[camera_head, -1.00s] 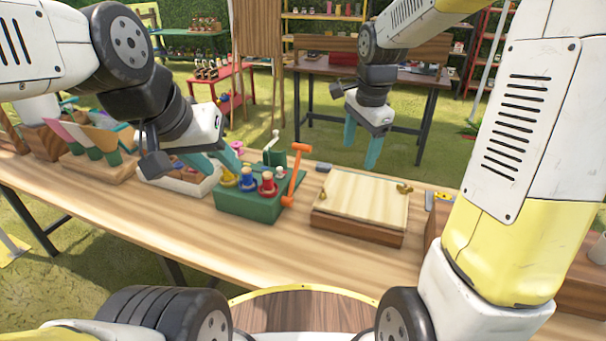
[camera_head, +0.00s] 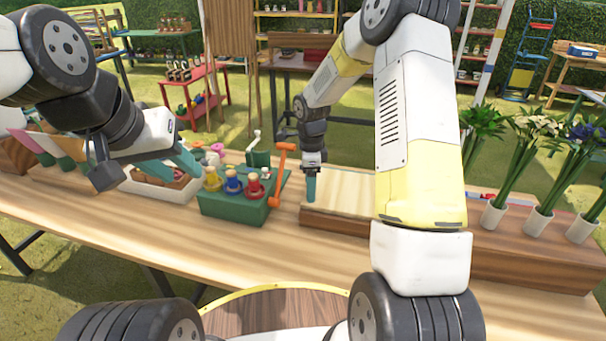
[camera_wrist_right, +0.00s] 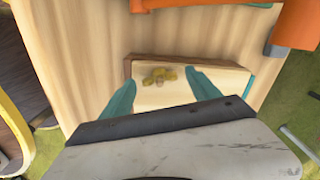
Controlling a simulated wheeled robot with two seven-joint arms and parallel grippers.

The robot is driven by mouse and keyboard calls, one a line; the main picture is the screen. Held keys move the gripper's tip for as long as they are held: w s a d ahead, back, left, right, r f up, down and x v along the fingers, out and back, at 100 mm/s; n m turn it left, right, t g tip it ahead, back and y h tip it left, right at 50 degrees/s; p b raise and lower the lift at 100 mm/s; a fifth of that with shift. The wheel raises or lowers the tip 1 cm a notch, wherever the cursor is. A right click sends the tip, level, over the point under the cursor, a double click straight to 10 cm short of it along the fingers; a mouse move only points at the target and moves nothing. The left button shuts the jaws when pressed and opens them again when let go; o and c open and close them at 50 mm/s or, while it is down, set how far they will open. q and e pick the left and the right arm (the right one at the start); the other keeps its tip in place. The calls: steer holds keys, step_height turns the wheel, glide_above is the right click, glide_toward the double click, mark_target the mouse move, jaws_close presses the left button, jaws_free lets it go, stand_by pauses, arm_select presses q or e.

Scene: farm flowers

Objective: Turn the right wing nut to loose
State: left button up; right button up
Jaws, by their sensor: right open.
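The flower press (camera_head: 345,190), a flat wooden board on a darker base, lies on the table, partly hidden behind my right arm in the head view. My right gripper (camera_head: 311,185) points down over its left end. In the right wrist view the press board (camera_wrist_right: 185,92) lies below the open right gripper (camera_wrist_right: 162,92). A brass wing nut (camera_wrist_right: 160,76) shows between and beyond the fingertips, with no finger seen touching it. The other wing nut is hidden now. My left gripper (camera_head: 184,162) hangs open and empty near the white tray.
A green box (camera_head: 238,205) with coloured knobs stands left of the press. Its orange handle (camera_head: 278,175) rises close to my right gripper. White vases of flowers (camera_head: 538,220) stand on the right. The front of the table (camera_head: 240,245) is clear.

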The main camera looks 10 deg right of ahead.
steer(key=shift+f, duration=0.4)
steer(key=c, duration=1.4)
steer(key=shift+o, duration=0.2)
steer(key=shift+n, duration=0.3)
